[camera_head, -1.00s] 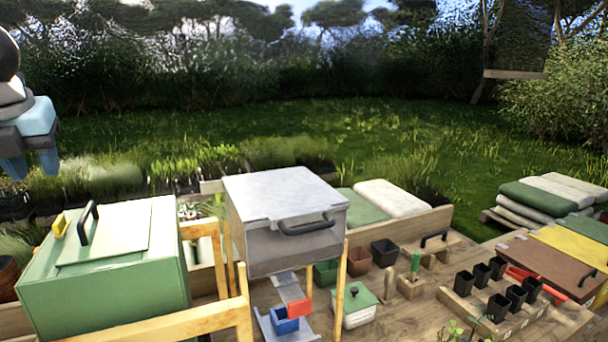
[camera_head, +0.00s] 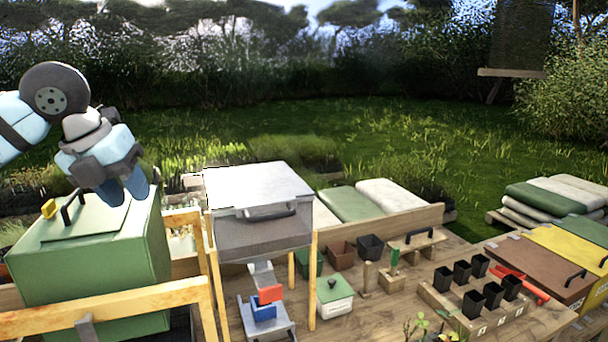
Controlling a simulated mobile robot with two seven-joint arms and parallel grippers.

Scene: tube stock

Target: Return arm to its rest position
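My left gripper (camera_head: 126,192) hangs at the upper left, in front of the green box (camera_head: 95,250) in the picture. Its blue fingers point down; they look apart and nothing shows between them, though I see them at an angle. My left arm comes in from the left edge. I cannot tell whether the gripper touches the box. My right gripper is not in view.
A grey box (camera_head: 262,240) stands on wooden posts, with a blue container (camera_head: 264,310) below it. Several black pots (camera_head: 472,303) sit in a wooden rack on the bench. A wooden rail (camera_head: 100,320) crosses the lower left. The air above the bench's right side is clear.

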